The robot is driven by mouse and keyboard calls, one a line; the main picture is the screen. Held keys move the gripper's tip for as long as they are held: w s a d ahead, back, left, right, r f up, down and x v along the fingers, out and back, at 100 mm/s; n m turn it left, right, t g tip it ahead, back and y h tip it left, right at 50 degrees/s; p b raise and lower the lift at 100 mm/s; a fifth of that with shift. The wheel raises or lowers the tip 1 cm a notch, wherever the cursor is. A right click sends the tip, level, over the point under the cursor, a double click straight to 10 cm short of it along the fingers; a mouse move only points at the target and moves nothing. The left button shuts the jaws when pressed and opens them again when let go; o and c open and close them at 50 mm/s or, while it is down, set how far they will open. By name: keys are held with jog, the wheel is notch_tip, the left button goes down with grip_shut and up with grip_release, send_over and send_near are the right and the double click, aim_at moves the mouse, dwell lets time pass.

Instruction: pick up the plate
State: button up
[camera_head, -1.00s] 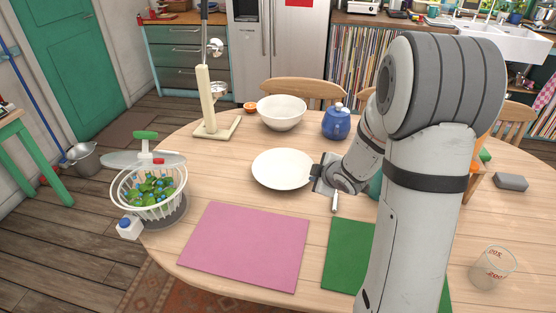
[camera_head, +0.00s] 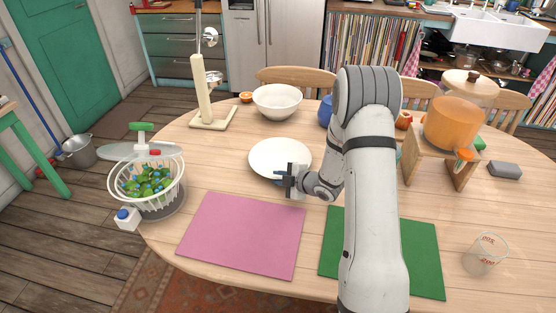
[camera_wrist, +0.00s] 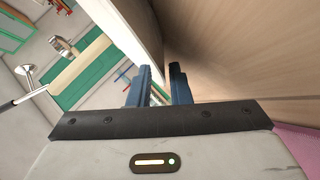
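The white plate (camera_head: 275,157) lies on the wooden table behind the pink mat. My gripper (camera_head: 283,181) is at the plate's near right rim, with its blue fingers low beside it. In the wrist view, the two blue fingers (camera_wrist: 163,82) stand apart with a narrow gap. The pale plate (camera_wrist: 135,25) shows beyond them, its edge running down toward the gap. The wrist view does not make clear whether either finger touches the rim. My gripper hides part of the near right rim in the head view.
The pink mat (camera_head: 240,235) and green mat (camera_head: 415,255) lie in front. A white bowl (camera_head: 277,101) and a cream stand (camera_head: 200,95) are behind the plate. A salad basket (camera_head: 148,185) is left, a glass beaker (camera_head: 485,254) right. An orange pot (camera_head: 453,124) is at the back right.

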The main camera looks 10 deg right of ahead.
jog(key=shift+w+a+f, duration=0.15)
jog(key=shift+w+a, duration=0.05)
jog(key=shift+a, duration=0.05)
jog(key=shift+c, duration=0.2)
grip_shut()
